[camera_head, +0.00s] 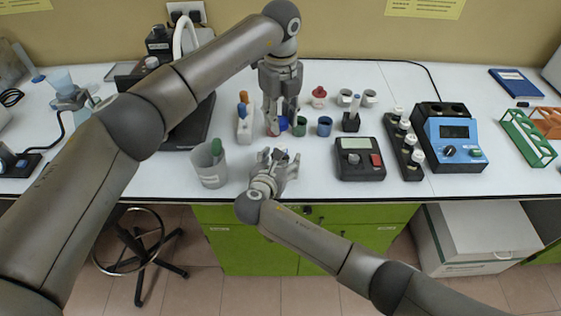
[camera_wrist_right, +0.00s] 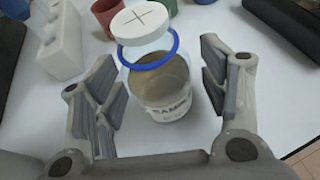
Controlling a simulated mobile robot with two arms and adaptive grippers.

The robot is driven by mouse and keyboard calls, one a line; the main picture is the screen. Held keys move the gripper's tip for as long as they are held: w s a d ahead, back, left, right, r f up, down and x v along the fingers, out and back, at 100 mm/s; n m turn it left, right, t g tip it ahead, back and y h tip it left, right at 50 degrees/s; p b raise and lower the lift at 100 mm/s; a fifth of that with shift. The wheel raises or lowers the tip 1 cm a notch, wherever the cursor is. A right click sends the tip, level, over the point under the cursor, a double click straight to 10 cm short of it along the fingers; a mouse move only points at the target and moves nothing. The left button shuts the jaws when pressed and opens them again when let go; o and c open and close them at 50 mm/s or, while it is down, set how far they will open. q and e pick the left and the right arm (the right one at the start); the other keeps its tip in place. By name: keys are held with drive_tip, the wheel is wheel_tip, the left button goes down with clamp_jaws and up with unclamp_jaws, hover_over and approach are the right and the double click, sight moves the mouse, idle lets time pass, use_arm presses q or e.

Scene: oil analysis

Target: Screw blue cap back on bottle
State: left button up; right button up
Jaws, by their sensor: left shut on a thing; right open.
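The bottle (camera_wrist_right: 170,88) is clear with a "SAMPLE" label. It stands upright between the spread fingers of my right gripper (camera_wrist_right: 165,95), with gaps on both sides. Its top shows a white disc with a cross (camera_wrist_right: 143,18) and a blue ring (camera_wrist_right: 150,58) at the neck. In the head view the right gripper (camera_head: 274,160) hides most of the bottle. My left gripper (camera_head: 282,118) points down from above, shut on a small blue piece that looks like the blue cap (camera_head: 283,123). It is above and behind the right gripper. The left gripper does not show in the wrist view.
Red (camera_head: 272,129), green (camera_head: 299,127) and blue (camera_head: 324,126) cups stand close behind the bottle. A white block (camera_head: 244,125) and a beaker (camera_head: 209,168) are on the left. A black meter (camera_head: 359,158) is on the right. The counter's front edge is near.

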drive_tip(key=shift+w+f, duration=0.1)
drive_tip(key=shift+w, duration=0.05)
clamp_jaws()
use_arm(q)
drive_tip(key=shift+f, duration=2.5)
drive_tip(key=shift+f, duration=0.85)
drive_tip(key=shift+f, duration=0.6)
